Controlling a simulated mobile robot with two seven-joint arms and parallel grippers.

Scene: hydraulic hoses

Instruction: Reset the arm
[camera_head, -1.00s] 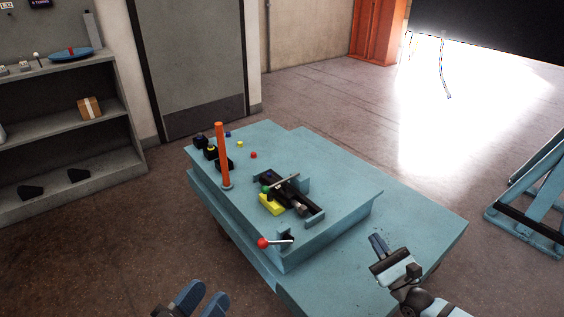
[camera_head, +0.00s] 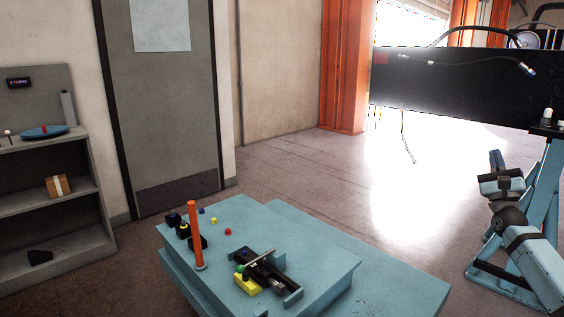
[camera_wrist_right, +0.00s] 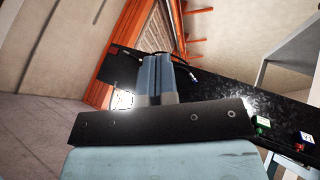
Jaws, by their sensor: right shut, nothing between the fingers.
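My right gripper (camera_head: 496,160) is raised at the right side of the head view, in front of the blue stand, with its light blue arm below it. It points upward in the picture. In the right wrist view its two blue-grey fingers (camera_wrist_right: 157,78) lie side by side, shut and empty. They appear in front of the long black panel; whether they are near it is hard to tell, but no contact shows. My left gripper is out of view.
A blue workbench (camera_head: 340,255) carries an orange post (camera_head: 195,235) and a yellow block (camera_head: 247,284). A black panel (camera_head: 450,95) with hoses (camera_head: 500,64) spans the back right, near a blue stand (camera_head: 545,190). Grey shelves (camera_head: 60,205) stand left. Open floor lies between.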

